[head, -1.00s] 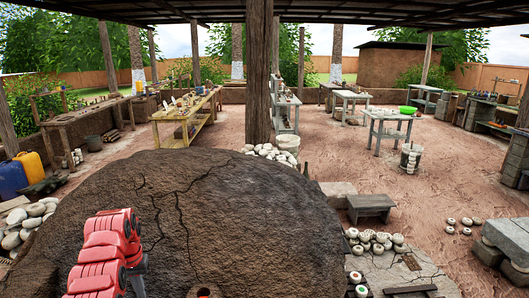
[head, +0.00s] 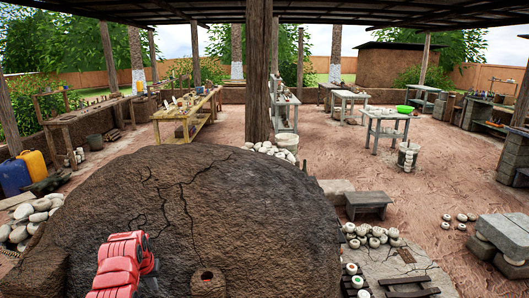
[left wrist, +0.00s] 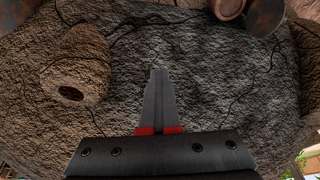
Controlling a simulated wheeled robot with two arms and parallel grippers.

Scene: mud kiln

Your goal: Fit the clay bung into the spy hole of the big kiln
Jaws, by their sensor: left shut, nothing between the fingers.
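The big kiln (head: 250,215) is a rough brown dome with cracks, filling the lower middle of the head view. A short clay spout with a dark spy hole (head: 207,279) shows low on it. In the left wrist view a similar spout with a dark hole (left wrist: 72,80) juts out at the upper left. My left gripper (left wrist: 159,72) is shut and empty in front of the cracked surface, to the right of that spout. In the head view my red left arm covers its fingers. I cannot make out the clay bung for certain. My right gripper is out of view.
A wooden post (head: 259,80) stands behind the kiln. Pale stones (head: 38,212) lie at its left, and round pale pieces (head: 371,236) lie at its right by a low stool (head: 368,203). Brown rounded objects (left wrist: 262,14) show at the top of the wrist view.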

